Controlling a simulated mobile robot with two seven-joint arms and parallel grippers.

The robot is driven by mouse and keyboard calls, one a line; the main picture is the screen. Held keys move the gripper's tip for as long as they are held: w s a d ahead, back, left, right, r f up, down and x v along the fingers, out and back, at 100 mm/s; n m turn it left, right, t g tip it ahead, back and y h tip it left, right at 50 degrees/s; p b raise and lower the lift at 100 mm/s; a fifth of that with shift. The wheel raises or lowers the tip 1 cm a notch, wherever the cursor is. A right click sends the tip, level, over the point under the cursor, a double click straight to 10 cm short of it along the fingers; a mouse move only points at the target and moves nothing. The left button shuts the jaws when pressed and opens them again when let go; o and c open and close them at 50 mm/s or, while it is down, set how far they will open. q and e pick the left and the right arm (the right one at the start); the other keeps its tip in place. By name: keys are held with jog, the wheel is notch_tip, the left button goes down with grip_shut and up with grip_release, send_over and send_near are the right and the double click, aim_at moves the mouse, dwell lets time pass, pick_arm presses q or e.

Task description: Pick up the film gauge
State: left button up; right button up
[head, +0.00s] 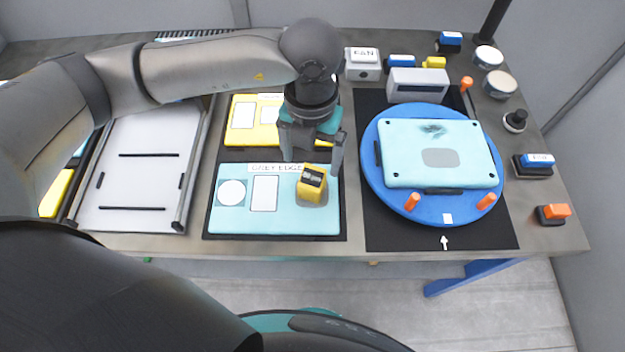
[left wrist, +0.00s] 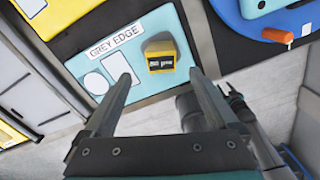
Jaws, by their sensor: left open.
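The film gauge (head: 312,190), a small yellow block with a dark display, sits on the grey pad of the light-blue tray labelled GREY EDGE (head: 250,225). It also shows in the left wrist view (left wrist: 158,64), at the far end of the gap between the finger tips. My left gripper (head: 311,166) is open and empty, pointing down just above and behind the gauge in the head view. In the left wrist view its fingers (left wrist: 160,76) are spread wide and nothing is between them.
A yellow tray (head: 237,137) lies behind the blue one. To the right, a blue turntable (head: 447,211) with orange pegs carries a light-blue panel (head: 410,174). A white board (head: 125,190) lies left. Small tools and blocks line the back and right edge.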

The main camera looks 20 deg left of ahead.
aim_at(312, 176)
pick_arm(q)
jog(key=shift+f, duration=1.25)
notch_tip(312, 176, down, 5)
jog(key=shift+d+f, duration=0.1)
pick_arm(e)
jog(key=shift+w+a+r, duration=0.1)
jog(key=shift+w, duration=0.8)
pick_arm(q)
jog(key=c, duration=0.3)
grip_shut()
pick_arm(e)
jog(key=shift+s, duration=0.2)
